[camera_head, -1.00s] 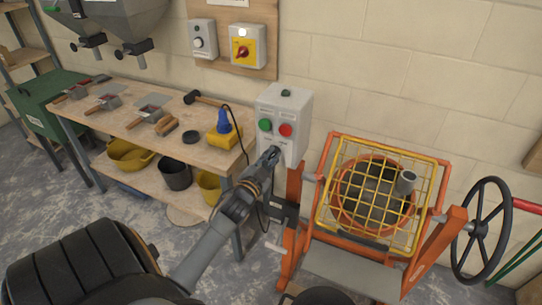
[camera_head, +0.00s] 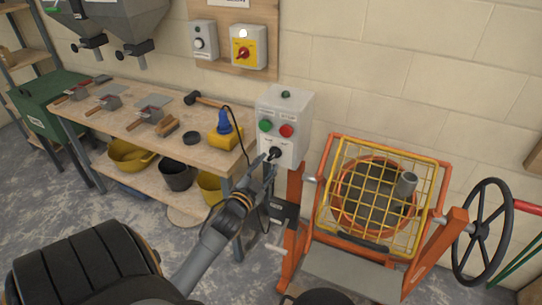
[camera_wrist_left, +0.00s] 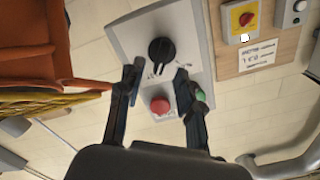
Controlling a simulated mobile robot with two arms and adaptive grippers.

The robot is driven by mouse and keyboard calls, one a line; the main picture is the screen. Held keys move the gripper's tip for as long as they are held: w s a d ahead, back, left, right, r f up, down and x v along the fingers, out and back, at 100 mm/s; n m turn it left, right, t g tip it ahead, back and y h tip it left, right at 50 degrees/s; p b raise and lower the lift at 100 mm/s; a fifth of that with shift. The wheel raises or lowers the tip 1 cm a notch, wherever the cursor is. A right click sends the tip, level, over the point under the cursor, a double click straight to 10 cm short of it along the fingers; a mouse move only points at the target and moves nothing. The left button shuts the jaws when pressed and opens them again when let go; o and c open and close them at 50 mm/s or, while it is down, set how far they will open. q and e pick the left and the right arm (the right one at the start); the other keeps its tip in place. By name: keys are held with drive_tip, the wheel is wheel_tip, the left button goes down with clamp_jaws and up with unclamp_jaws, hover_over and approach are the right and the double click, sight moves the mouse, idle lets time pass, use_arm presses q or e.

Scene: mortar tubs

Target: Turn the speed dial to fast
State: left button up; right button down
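The grey control box (camera_head: 299,103) stands at the right end of the workbench, beside the orange mixer. Its front carries a green button (camera_head: 265,125), a red button (camera_head: 286,130) and, below them, the black speed dial (camera_head: 275,152). In the left wrist view the dial (camera_wrist_left: 161,50) shows whole, and its small markings are too blurred to read. My left gripper (camera_head: 269,164) is just in front of and below the dial. Its fingers (camera_wrist_left: 157,76) are apart with nothing between them, and look clear of the dial. My right gripper is not in view.
The mixer's yellow grid guard (camera_head: 384,190) and orange frame stand close right of my left arm. The workbench (camera_head: 125,122) holds trowels, a mallet and a blue-and-yellow tool (camera_head: 224,130). A black handwheel (camera_head: 482,231) is at far right.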

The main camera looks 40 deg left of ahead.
use_arm(q)
drive_tip(key=v, duration=0.8)
drive_tip(key=s+d+f+n+g+h, duration=0.1)
drive_tip(key=s+d+f+g, duration=0.15)
drive_tip(key=f, duration=0.85)
drive_tip(key=s+d+f+g+h+b, duration=0.1)
drive_tip(key=s+d+f+g+h, duration=0.2)
drive_tip(key=f, duration=0.9)
drive_tip(key=s+d+f+n+g, duration=0.15)
drive_tip(key=d+f, duration=0.25)
drive_tip(key=f, duration=0.7)
drive_tip(key=s+d+f+g, duration=0.3)
drive_tip(key=s+f, duration=0.4)
drive_tip(key=s, duration=0.2)
drive_tip(key=s+d+f+m+g+h, duration=0.1)
drive_tip(key=s+d+f+g, duration=0.2)
drive_tip(key=s+f, duration=0.4)
drive_tip(key=s+d+f+g, duration=0.3)
drive_tip(key=s+f, duration=0.4)
drive_tip(key=s, duration=0.5)
drive_tip(key=shift+s+d+h+b, duration=0.3)
drive_tip(key=shift+d+b, duration=0.05)
drive_tip(key=shift+b, duration=0.1)
